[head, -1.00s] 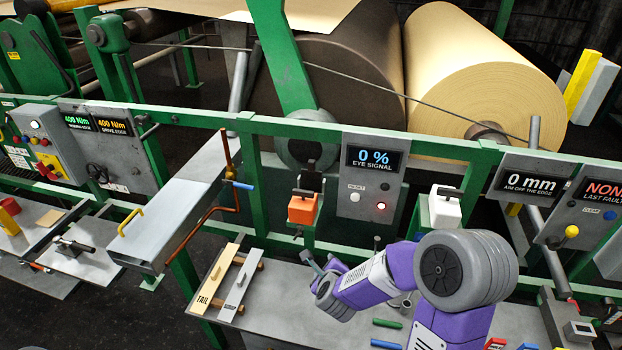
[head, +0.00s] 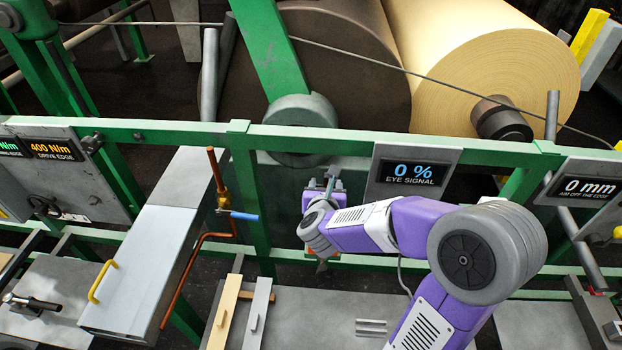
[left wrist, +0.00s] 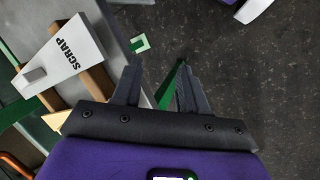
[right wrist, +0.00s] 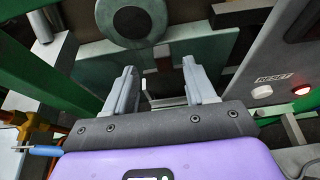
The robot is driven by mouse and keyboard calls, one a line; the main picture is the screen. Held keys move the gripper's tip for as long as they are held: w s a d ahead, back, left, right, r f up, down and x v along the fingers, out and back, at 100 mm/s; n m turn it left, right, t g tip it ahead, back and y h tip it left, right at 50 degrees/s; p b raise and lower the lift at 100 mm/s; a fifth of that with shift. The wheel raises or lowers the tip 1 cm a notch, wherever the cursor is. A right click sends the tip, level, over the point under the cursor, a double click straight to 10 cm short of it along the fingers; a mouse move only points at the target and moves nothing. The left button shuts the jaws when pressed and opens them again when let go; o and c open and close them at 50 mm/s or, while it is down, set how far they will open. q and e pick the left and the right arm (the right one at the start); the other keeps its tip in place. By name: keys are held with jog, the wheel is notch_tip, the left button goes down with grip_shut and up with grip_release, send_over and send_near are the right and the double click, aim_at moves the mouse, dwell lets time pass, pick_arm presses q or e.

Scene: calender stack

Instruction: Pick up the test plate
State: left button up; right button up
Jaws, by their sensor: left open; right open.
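No thing labelled as the test plate can be read in these views. In the head view a tan plate (head: 224,312) and a grey plate (head: 256,318) with small handles lie side by side at bottom left. The left wrist view shows a pale plate marked SCRAP (left wrist: 62,62), with a handle, on wooden bars. My right gripper (head: 333,182) is open and empty in front of the green rail, left of the eye signal panel; it also shows in the right wrist view (right wrist: 160,72). My left gripper (left wrist: 160,65) is open beside the SCRAP plate, apart from it, and outside the head view.
The eye signal panel (head: 414,174) stands right of my right gripper. A green rail (head: 450,146) runs across, with large rolls (head: 490,75) behind. A grey box with a yellow handle (head: 103,282) and copper pipe (head: 184,275) are at left. Dark floor (left wrist: 240,90) lies below my left gripper.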

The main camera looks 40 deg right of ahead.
jog(key=x, duration=0.1)
jog(key=p+x, duration=0.1)
jog(key=x, duration=0.3)
jog(key=shift+d+r, duration=0.25)
jog(key=shift+r, duration=0.05)
pick_arm(q)
jog(key=shift+s+r+p, duration=0.3)
jog(key=shift+s+r, duration=0.35)
jog(key=shift+r, duration=0.25)
pick_arm(e)
jog(key=shift+w+d+f, duration=0.2)
jog(key=shift+w+d, duration=0.1)
grip_shut()
